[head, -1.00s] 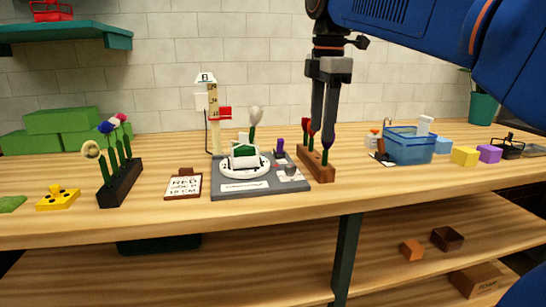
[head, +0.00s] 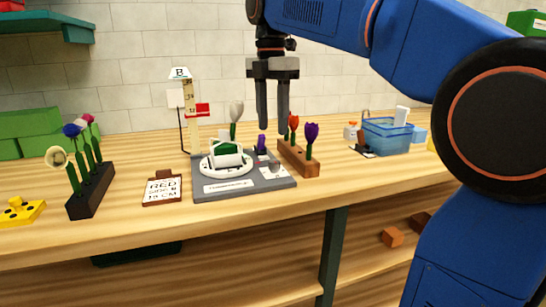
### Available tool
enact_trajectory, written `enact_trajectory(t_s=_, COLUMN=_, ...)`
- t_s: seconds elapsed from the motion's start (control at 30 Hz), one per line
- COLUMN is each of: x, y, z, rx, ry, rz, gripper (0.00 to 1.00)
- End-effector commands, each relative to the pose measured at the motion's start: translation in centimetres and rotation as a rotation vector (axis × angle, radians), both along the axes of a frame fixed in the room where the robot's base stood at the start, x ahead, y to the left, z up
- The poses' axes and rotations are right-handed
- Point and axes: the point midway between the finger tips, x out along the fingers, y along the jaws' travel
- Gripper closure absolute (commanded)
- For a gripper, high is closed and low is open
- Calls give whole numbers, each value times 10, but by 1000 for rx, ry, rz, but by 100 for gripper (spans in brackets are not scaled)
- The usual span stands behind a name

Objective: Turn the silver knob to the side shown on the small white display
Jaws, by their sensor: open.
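A grey station base (head: 210,193) stands on the table. It carries a round white turntable (head: 218,173) with a green and white block on it. A small silver-grey knob (head: 274,166) sits at the base's right side, beside a white patch. A white label (head: 230,187) is on the base's front, too small to read. I cannot tell which white panel is the display or which way the knob points. My gripper (head: 272,122) is open and empty, pointing down above the right part of the base, apart from the knob.
A wooden holder with orange and purple tulips (head: 297,160) stands close right of the base. A measuring post (head: 192,115) and a white tulip (head: 236,112) rise behind. A note board (head: 162,190) and black flower holder (head: 91,192) are left. A blue basket (head: 386,139) is right.

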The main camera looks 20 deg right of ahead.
Motion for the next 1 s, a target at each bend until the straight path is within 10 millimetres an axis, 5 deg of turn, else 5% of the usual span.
enact_trajectory(t_s=0.5, x=-3, y=-1, z=-83, rx=0, ry=1, rz=-1, gripper=57)
enact_trajectory(t_s=1.0, x=-3, y=-1, z=-98, rx=0, ry=-1, rz=-1, gripper=57)
